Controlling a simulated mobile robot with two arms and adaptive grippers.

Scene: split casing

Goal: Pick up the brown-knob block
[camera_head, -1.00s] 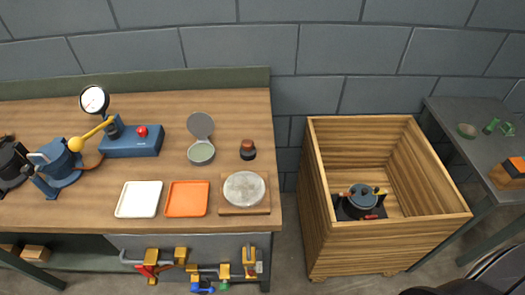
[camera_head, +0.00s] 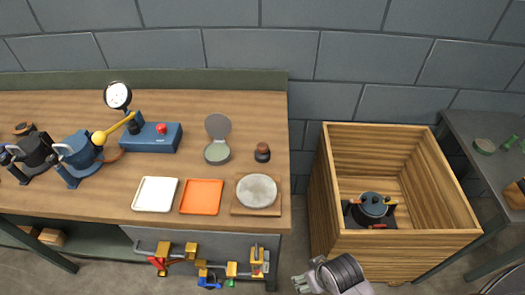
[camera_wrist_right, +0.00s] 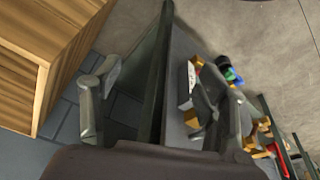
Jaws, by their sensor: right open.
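The brown-knob block (camera_head: 262,153), a small dark round piece with a brown top, stands upright on the workbench near its right end. It is behind the round grey disc (camera_head: 257,191) on its wooden board. My right gripper (camera_head: 305,275) is at the bottom of the head view, in front of the bench and well away from the block. In the right wrist view its two fingers (camera_wrist_right: 160,88) are spread apart with nothing between them. The block does not show in the wrist view. My left gripper is not in view.
A white tray (camera_head: 155,194) and an orange tray (camera_head: 202,197) lie left of the disc. An open-lidded round grey piece (camera_head: 217,150) stands left of the block. A deep wooden crate (camera_head: 335,190) holding a dark pot (camera_head: 373,206) stands right of the bench, with a gap between.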

